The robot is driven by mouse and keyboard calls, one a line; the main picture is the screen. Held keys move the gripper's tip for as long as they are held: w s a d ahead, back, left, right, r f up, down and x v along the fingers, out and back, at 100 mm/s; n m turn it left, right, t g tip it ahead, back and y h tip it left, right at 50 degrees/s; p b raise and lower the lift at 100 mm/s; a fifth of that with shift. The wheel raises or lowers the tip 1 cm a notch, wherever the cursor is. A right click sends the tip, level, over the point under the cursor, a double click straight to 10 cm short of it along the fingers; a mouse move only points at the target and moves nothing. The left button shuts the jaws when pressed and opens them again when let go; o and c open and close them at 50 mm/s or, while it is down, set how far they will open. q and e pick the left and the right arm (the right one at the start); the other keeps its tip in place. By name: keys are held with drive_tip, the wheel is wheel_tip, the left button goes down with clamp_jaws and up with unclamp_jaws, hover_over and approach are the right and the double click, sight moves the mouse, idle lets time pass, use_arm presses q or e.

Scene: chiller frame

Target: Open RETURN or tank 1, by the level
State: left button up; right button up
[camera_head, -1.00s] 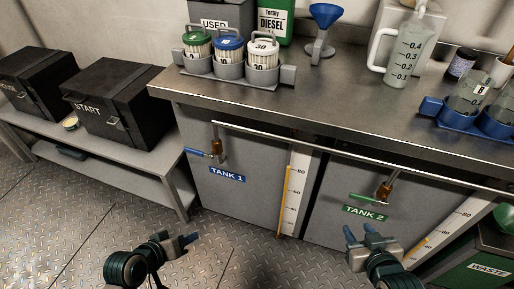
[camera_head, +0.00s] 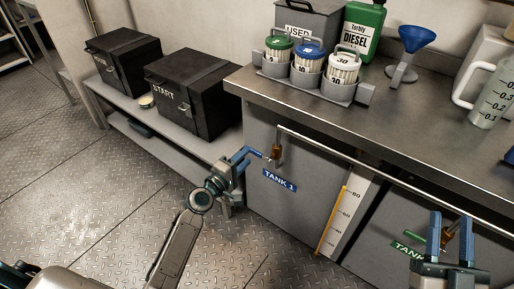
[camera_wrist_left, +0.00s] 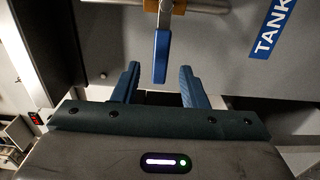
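The blue handle (camera_wrist_left: 162,58) of the tank 1 valve points toward my left gripper (camera_wrist_left: 159,72) in the left wrist view. That gripper is open, its fingers on either side of the handle's end, with gaps visible. In the head view the left gripper (camera_head: 242,163) is beside the brass tank 1 valve (camera_head: 277,153), left of the blue TANK 1 label (camera_head: 280,181). The tank 1 level gauge (camera_head: 350,208) has a yellow strip reaching near its upper marks. My right gripper (camera_head: 451,228) is open and empty in front of tank 2, partly hiding its green label (camera_head: 400,249) and valve.
A metal rail (camera_head: 330,152) runs along the counter front above the valves. Black boxes (camera_head: 193,92) stand on a low bench at left. Filters in a rack (camera_head: 310,84), a blue funnel (camera_head: 414,42) and a jug (camera_head: 486,97) stand on the counter. The left floor is open.

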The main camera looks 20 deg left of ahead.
sight(251, 152)
use_arm(q)
drive_tip(key=x, duration=0.5)
drive_tip(key=shift+w+d, duration=0.15)
drive_tip(key=shift+w, duration=0.15)
drive_tip(key=shift+w+d, duration=0.15)
drive_tip(key=shift+w, duration=0.25)
use_arm(e)
drive_tip(key=shift+s+r+t+y, duration=0.3)
drive_tip(key=shift+r+t, duration=0.4)
drive_tip(key=shift+r, duration=0.2)
use_arm(q)
clamp_jaws()
